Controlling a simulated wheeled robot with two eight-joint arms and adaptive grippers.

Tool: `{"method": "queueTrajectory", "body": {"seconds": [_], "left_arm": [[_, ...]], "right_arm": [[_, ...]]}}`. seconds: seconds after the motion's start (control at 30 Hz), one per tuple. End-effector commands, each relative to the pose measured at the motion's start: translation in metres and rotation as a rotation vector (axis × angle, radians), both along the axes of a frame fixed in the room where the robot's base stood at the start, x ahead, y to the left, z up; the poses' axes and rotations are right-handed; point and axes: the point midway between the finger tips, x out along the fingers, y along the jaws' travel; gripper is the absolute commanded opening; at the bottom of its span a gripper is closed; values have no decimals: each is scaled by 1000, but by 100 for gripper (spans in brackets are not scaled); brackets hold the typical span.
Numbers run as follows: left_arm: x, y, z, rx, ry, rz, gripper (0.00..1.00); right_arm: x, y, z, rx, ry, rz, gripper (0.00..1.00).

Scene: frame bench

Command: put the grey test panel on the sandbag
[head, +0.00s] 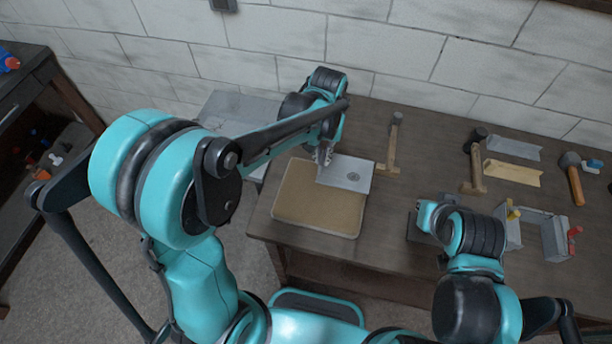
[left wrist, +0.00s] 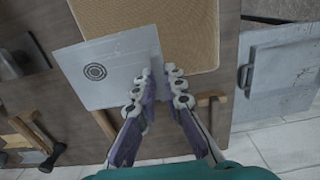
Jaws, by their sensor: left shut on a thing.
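The grey test panel (head: 352,176) is a flat square plate with a dark round mark. It lies over the far right part of the tan sandbag (head: 305,207) and sticks out past its right edge. My left gripper (head: 325,156) is shut on the panel's edge, pointing down from above. In the left wrist view the panel (left wrist: 100,72) sits left of the fingers (left wrist: 160,78), partly covering the sandbag (left wrist: 190,35). Whether the panel touches the sandbag I cannot tell. My right arm is at the right front; its fingers do not show.
A hammer (head: 392,145) lies just right of the panel. Farther right on the bench (head: 400,270) are another hammer (head: 475,165), a mallet (head: 572,178), metal and wooden channels, and a grey fixture (head: 540,225) with clamps. A grey box (head: 235,108) stands left of the bench.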

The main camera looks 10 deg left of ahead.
Motion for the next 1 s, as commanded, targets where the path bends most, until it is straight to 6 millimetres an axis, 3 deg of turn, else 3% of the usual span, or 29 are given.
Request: {"method": "queueTrajectory", "body": {"seconds": [0.1, 0.3, 0.43, 0.7, 1.0], "left_arm": [[-14, 26, -19, 0, 0, 5, 0], [-28, 52, -36, 0, 0, 2, 0], [-31, 57, -43, 0, 0, 0, 0], [-31, 56, -78, 0, 0, -1, 0], [-31, 56, -79, 0, 0, -1, 0]], "right_arm": [[0, 0, -4, 0, 0, 0, 0], [0, 0, -7, 0, 0, 0, 0], [0, 0, -9, 0, 0, 0, 0], [0, 0, -18, 0, 0, 0, 0], [0, 0, -18, 0, 0, 0, 0]]}}
